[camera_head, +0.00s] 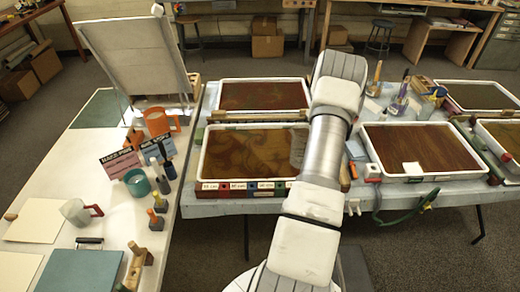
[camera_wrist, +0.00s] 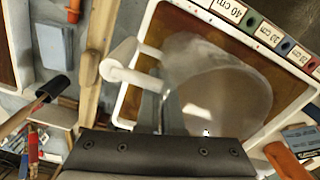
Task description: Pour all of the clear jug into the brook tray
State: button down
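The clear jug (camera_wrist: 215,80), see-through with a white handle (camera_wrist: 125,72), fills the middle of the wrist view, in front of my gripper (camera_wrist: 172,118). My gripper seems shut on it at the handle side, though the fingers are mostly hidden. In the head view, a faint part of the jug (camera_head: 298,146) shows left of my arm, which hides the gripper. The jug is over or near the right side of the front left tray (camera_head: 204,150), white-rimmed with a brown swirled surface. I cannot tell the jug's tilt or fill, or which tray is named brook.
Labelled coloured blocks (camera_head: 237,187) line that tray's front edge. Other trays stand behind (camera_head: 222,97) and right (camera_head: 375,157). The left table holds a pale jug with a red handle (camera_head: 75,212), an orange jug (camera_head: 157,122) and a teal cup (camera_head: 137,182).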

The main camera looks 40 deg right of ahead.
dwell(0.4)
jog(key=shift+r+p, duration=0.85)
jog(key=shift+r, duration=1.2)
